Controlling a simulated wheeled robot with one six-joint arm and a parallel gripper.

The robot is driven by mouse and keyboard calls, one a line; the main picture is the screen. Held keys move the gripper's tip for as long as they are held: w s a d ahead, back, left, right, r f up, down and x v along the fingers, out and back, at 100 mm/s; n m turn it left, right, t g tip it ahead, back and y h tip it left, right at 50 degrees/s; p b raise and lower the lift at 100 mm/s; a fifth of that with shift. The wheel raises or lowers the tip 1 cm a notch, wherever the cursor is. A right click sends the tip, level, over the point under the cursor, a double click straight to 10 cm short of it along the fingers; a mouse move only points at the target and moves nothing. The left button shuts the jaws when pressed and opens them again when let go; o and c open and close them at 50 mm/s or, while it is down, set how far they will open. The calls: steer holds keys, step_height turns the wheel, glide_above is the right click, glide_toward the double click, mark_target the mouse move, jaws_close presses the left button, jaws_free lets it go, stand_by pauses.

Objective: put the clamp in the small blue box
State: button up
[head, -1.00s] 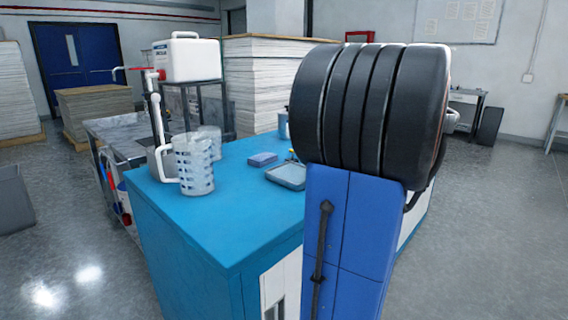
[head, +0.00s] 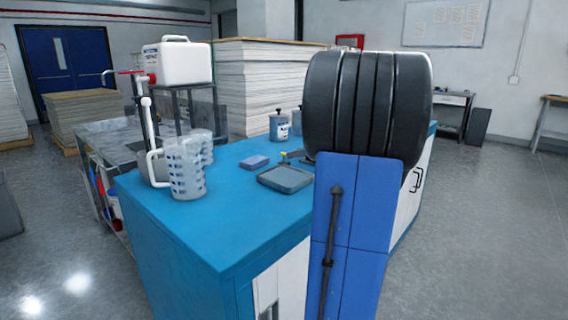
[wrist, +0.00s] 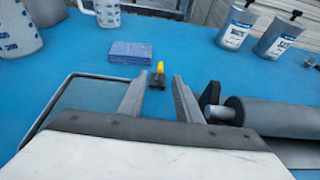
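A small clamp (wrist: 158,74) with a yellow tip and dark body stands on the blue worktop, just beyond the gap between my fingers. It also shows, very small, in the head view (head: 284,156). My gripper (wrist: 156,88) is open and empty, its two grey fingers apart, low over the worktop. My arm hides it in the head view. A small blue box-shaped thing (wrist: 131,52) lies left of and beyond the clamp, and also shows in the head view (head: 254,162). I cannot see an opening in it.
A shallow grey-rimmed tray (head: 285,180) lies left of my gripper. A dark roller (wrist: 262,112) lies close to the right finger. Bottles (wrist: 237,26) stand at the back right, and clear measuring jugs (head: 186,168) at the left. The worktop's front left is clear.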

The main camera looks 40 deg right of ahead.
mark_target(288, 163)
steer(key=shift+x, duration=2.75)
steer(key=shift+r, duration=0.1)
jaws_close()
